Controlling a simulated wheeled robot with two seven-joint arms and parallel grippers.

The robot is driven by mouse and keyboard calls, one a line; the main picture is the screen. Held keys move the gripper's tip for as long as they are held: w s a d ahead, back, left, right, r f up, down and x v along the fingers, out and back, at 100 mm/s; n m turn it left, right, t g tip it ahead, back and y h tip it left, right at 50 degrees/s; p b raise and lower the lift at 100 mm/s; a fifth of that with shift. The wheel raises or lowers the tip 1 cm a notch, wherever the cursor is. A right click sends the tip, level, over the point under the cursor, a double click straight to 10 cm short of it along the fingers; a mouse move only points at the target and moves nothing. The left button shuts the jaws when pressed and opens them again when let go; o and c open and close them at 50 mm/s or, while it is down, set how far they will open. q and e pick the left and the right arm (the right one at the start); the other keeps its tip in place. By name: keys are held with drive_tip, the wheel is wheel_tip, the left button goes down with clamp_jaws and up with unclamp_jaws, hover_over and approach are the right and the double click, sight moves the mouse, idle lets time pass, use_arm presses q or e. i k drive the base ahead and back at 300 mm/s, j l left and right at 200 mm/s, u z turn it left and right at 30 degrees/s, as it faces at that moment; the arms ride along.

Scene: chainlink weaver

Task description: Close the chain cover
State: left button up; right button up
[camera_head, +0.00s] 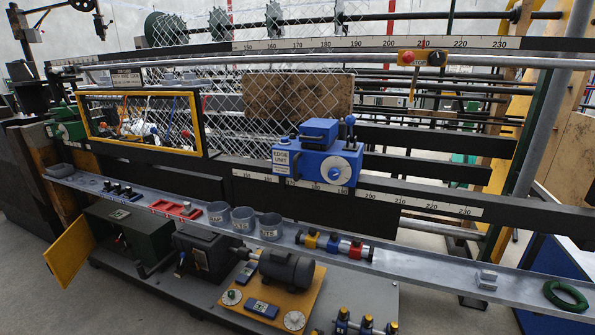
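A yellow panel (70,249) stands swung open at the lower left, at the left end of a dark green box (158,235). The front of the box shows a dark opening with a small red part inside. A yellow-framed window (196,125) sits higher up at the left of the machine, with wires and small parts seen through it. No label tells which of these is the chain cover. Neither of my grippers is in view.
A grey shelf (415,262) runs along the front, holding a red tray (175,209), several grey cups (242,220) and a green ring (566,296). A blue edge unit (318,155) sits on the rail. A motor (286,270) stands below. Floor at the lower left is clear.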

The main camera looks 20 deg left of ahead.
sight(67, 255)
drive_tip(key=j, duration=0.7)
drive_tip(key=j+u, duration=0.1)
drive_tip(key=j, duration=0.65)
drive_tip(key=i+j, duration=0.1)
drive_tip(key=j, duration=0.6)
drive_tip(key=j+u, duration=0.1)
drive_tip(key=j, duration=0.6)
drive_tip(key=i+j, duration=0.1)
drive_tip(key=j, duration=0.65)
drive_tip(key=j+u, duration=0.1)
drive_tip(key=j, duration=0.6)
drive_tip(key=i+j, duration=0.15)
drive_tip(key=j, duration=1.7)
drive_tip(key=j+u, duration=0.15)
drive_tip(key=j, duration=0.95)
drive_tip(key=i+j, duration=0.1)
drive_tip(key=j, duration=1.05)
